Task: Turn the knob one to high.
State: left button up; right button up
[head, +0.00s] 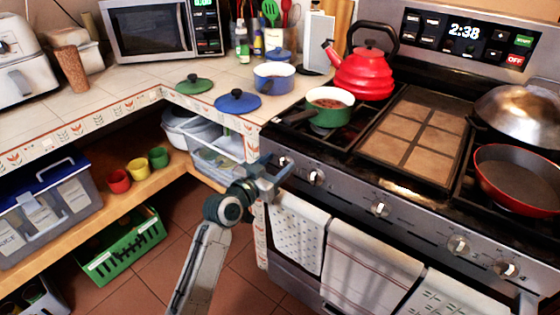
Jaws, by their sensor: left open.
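The stove (420,225) has a row of round silver knobs along its front panel. The leftmost knob (284,161) is at the panel's left end, and its setting is too small to read. The second knob (316,177) is just to its right. My left gripper (279,172) is open in front of the stove's left end, with its fingers close to the leftmost knob and partly overlapping its lower edge. I cannot tell whether they touch it. My right gripper is out of view.
Towels (297,235) hang on the oven handle just right of my left arm. A green pot (329,106) and a red kettle (364,77) stand on the left burners. A red pan (518,178) is at the right. A shelf (150,180) is at the left.

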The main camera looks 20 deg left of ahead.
pick_arm(q)
jog(key=shift+x, duration=0.85)
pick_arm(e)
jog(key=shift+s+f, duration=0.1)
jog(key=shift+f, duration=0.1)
pick_arm(q)
jog(key=c, duration=0.9)
jog(key=shift+c, duration=0.2)
jog(key=n+p, duration=0.2)
jog(key=n, duration=0.1)
jog(key=a+n+p, duration=0.1)
jog(key=n+p, duration=0.1)
jog(key=n, duration=0.2)
jog(key=shift+w+a+f, duration=0.15)
jog(key=shift+w, duration=0.05)
jog(key=shift+a+f+n, duration=0.1)
jog(key=shift+f+n, duration=0.05)
jog(key=shift+n, duration=0.85)
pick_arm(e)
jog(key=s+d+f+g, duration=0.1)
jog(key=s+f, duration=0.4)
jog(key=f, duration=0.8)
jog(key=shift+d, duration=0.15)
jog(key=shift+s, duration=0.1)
